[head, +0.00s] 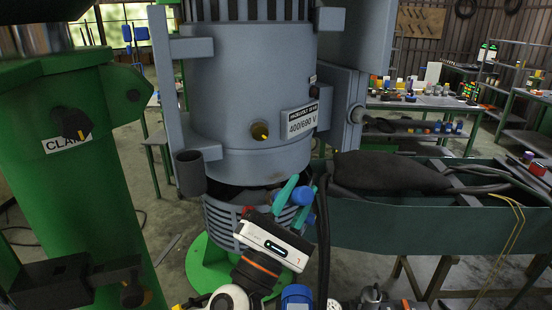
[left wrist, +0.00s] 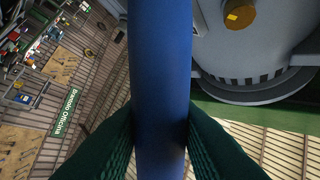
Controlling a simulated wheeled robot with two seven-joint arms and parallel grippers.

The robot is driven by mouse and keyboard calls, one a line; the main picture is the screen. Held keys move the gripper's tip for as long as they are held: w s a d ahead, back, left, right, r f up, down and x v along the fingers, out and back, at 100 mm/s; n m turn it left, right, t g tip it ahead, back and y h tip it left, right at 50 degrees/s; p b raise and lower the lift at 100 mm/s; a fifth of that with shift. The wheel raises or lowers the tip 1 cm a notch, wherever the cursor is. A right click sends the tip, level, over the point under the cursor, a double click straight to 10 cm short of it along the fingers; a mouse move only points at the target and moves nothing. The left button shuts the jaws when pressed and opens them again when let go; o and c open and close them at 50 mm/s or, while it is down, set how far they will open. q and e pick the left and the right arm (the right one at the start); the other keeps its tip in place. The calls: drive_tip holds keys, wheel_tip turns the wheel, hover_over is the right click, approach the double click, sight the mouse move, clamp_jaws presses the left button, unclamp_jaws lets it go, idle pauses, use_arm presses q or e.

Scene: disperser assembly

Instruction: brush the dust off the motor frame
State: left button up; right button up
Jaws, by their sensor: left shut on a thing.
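The motor frame (head: 235,105) is the large grey upright cylinder in the middle of the head view, with a "400/690 V" plate and a yellow-tipped knob on its side. It also fills the upper right of the left wrist view (left wrist: 245,55). My left gripper (head: 301,194) is in front of its lower part, its teal fingers shut on a blue cylindrical handle (left wrist: 160,75). The handle also shows as a short blue piece (head: 308,197) in the head view. I cannot see any bristles, nor tell whether the tool touches the frame. No dust can be made out. My right gripper is not in view.
A green machine column (head: 75,190) stands close on the left. A dark green trough (head: 420,222) with a black bag and cables is on the right. A hanging black hose passes beside my left gripper. Benches with small items (head: 425,102) stand behind.

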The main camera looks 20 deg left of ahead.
use_arm(q)
drive_tip(key=shift+s+d+f+m+h, duration=0.2)
drive_tip(key=shift+d+m+h, duration=0.1)
drive_tip(key=shift+h, duration=0.2)
drive_tip(key=shift+w+a, duration=0.1)
drive_tip(key=w+a+b, duration=0.2)
drive_tip(key=w, duration=0.1)
drive_tip(key=shift+a+f, duration=0.1)
drive_tip(key=shift+a, duration=0.25)
drive_tip(key=shift+w+a, duration=0.4)
drive_tip(key=shift+a, duration=0.05)
drive_tip(key=shift+w+a, duration=0.1)
drive_tip(key=shift+w+a+b, duration=0.4)
drive_tip(key=shift+w+a, duration=0.15)
drive_tip(key=shift+w, duration=0.05)
drive_tip(key=shift+w+d+r, duration=0.1)
drive_tip(key=shift+r, duration=0.1)
